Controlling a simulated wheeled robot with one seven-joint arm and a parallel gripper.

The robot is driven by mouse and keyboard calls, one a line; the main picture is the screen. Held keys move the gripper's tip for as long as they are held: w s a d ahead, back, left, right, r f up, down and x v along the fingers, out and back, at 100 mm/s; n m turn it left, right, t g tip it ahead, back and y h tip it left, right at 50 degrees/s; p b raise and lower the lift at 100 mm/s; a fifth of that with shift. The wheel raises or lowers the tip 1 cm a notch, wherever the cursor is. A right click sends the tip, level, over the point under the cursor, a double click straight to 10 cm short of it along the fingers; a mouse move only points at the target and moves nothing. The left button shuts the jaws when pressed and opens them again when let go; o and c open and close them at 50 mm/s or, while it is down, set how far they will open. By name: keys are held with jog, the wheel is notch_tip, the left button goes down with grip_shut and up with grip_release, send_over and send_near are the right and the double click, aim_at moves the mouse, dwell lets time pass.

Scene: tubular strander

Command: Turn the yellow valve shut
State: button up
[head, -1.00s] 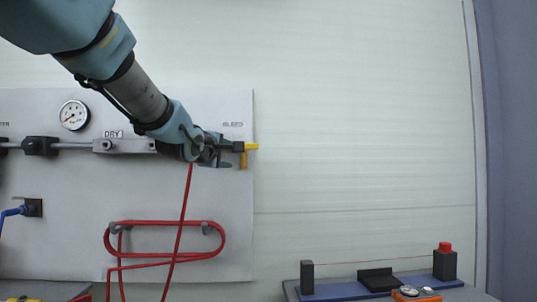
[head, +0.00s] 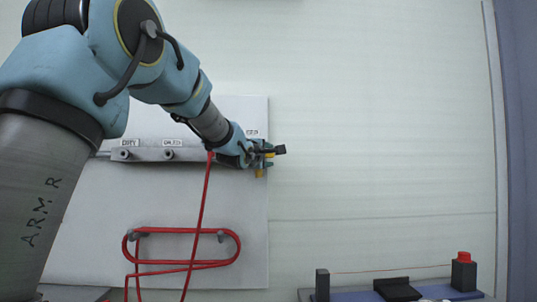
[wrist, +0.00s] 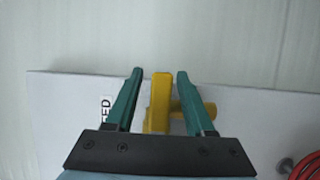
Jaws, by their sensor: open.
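The yellow valve (wrist: 160,101) stands between the two green fingers of my gripper (wrist: 159,74) in the wrist view. A yellow stub (wrist: 207,110) runs off to its right, partly behind the right finger. The fingers are open, one on each side of the yellow handle, with a visible gap on the left and a smaller one on the right. In the head view my gripper (head: 268,151) is at the right edge of the panel and hides most of the valve. A small yellow part (head: 260,172) shows below it.
The pale panel (head: 245,205) carries a grey manifold (head: 160,151) left of my gripper. A red hose (head: 203,205) hangs down from it, and a coiled red hose (head: 180,264) hangs below. The wall right of the panel is clear. A low bench with a red-capped post (head: 464,275) stands bottom right.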

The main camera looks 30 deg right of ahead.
grip_shut()
dwell(0.5)
dwell(1.0)
